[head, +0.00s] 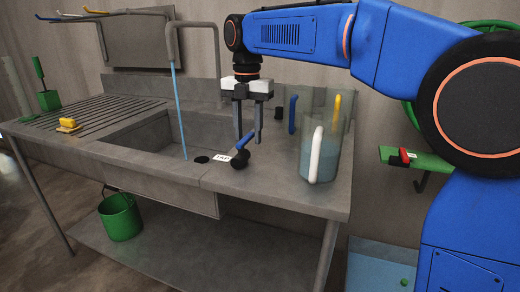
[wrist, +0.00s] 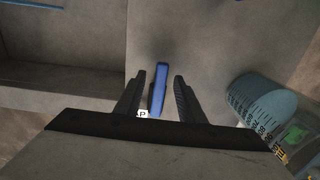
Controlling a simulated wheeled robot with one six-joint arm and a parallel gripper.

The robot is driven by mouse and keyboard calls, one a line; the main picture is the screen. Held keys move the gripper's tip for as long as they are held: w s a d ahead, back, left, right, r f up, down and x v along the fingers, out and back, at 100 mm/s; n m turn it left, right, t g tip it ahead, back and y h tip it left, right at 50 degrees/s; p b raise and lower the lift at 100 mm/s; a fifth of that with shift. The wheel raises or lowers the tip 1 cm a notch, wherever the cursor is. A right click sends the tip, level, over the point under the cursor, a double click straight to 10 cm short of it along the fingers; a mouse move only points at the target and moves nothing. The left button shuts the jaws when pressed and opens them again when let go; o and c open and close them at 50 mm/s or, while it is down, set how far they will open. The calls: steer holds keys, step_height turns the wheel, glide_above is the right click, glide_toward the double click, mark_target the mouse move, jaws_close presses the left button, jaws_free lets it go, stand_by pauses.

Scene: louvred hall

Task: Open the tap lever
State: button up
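The tap lever (head: 245,141) is a short blue handle on a dark round base, on the counter at the right of the sink. A white label marked TAP (head: 222,157) lies beside its base. My gripper (head: 247,138) points down over the lever with its two dark fingers apart. In the wrist view the blue lever (wrist: 158,90) shows between the open fingers (wrist: 158,85), with a gap on each side. The tap spout (head: 172,45) arches over the sink, and a thin blue stream (head: 179,110) falls from it into the basin.
A clear jug (head: 320,150) with a white handle stands to the right of the lever and also shows in the wrist view (wrist: 265,105). The sink basin (head: 150,140) lies to the left. A green bucket (head: 121,217) stands below.

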mark_target(249, 135)
steer(key=shift+r, duration=2.75)
steer(key=shift+r, duration=0.1)
